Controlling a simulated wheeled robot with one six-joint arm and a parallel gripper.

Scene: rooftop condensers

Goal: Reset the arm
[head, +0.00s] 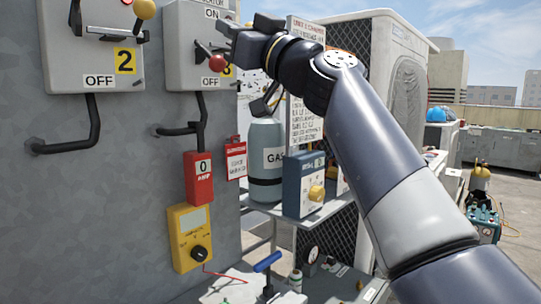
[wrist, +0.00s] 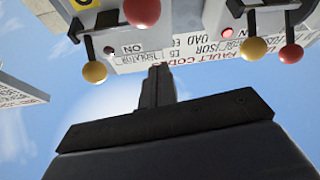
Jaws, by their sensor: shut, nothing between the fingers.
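My gripper (head: 222,38) is at the end of my raised arm, in front of the grey switch box (head: 180,45) numbered 3. In the wrist view my gripper's fingers (wrist: 158,75) are together with nothing between them, pointing toward a box front marked ON and ISOLATOR. A red lever ball (head: 217,62) shows just below the gripper in the head view. I cannot tell whether the gripper touches the lever. Part of the box is hidden behind the gripper.
Another switch box (head: 95,50), numbered 2 and marked OFF, has a yellow lever ball (head: 144,9). Below are a red meter (head: 198,178), a yellow multimeter (head: 189,238) and a gas cylinder (head: 266,140) on a shelf. A condenser (head: 405,85) stands behind my arm. Open roof lies far right.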

